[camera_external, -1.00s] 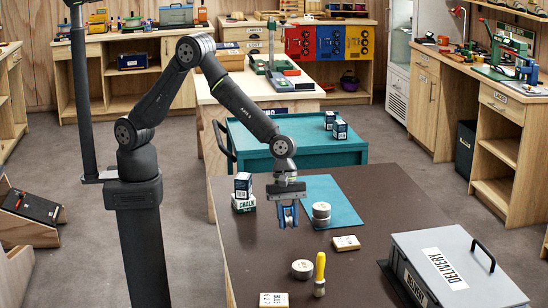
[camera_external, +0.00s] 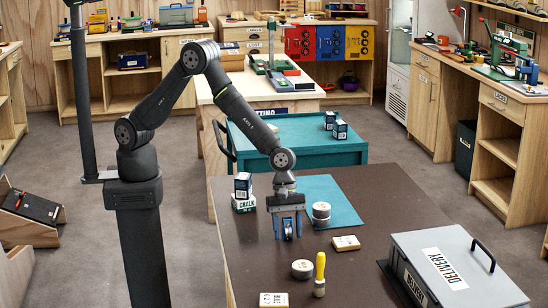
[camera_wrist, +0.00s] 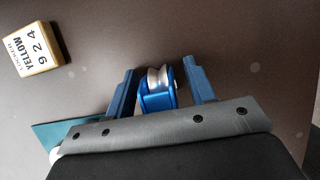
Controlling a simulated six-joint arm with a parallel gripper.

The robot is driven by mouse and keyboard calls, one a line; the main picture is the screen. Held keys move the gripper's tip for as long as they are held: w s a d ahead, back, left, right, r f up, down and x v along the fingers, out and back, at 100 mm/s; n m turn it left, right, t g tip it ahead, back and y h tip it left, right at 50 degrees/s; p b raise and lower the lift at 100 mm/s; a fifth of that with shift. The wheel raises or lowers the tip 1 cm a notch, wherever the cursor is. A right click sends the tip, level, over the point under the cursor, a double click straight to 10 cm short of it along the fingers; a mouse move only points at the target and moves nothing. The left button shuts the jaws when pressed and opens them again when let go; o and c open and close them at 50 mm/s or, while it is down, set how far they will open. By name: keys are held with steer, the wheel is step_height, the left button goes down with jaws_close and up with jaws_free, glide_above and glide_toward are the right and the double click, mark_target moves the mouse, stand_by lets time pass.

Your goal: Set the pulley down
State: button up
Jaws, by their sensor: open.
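The pulley (camera_external: 288,230), blue with a silver wheel, is upright between the fingers of my gripper (camera_external: 287,229), at the brown table just left of the teal mat's front corner. In the wrist view the pulley (camera_wrist: 158,88) sits between the two blue fingers of my gripper (camera_wrist: 160,90). The fingers are spread, with a gap clearest on the right; whether the left one touches is hard to tell. The pulley appears to rest on the table, but its underside is hidden.
A wooden block marked Locker Yellow 924 (camera_wrist: 38,62) lies nearby. Round tins (camera_external: 321,221), a yellow-handled tool (camera_external: 320,268) and a grey delivery case (camera_external: 432,262) stand to the right. Chalk boxes (camera_external: 243,204) stand left. Brown tabletop (camera_external: 250,262) in front is clear.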

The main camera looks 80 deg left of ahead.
mark_target(288, 219)
steer(key=v, duration=1.2)
steer(key=shift+r, duration=0.1)
steer(key=x, duration=1.2)
step_height(288, 219, up, 2)
steer(key=shift+r, duration=0.8)
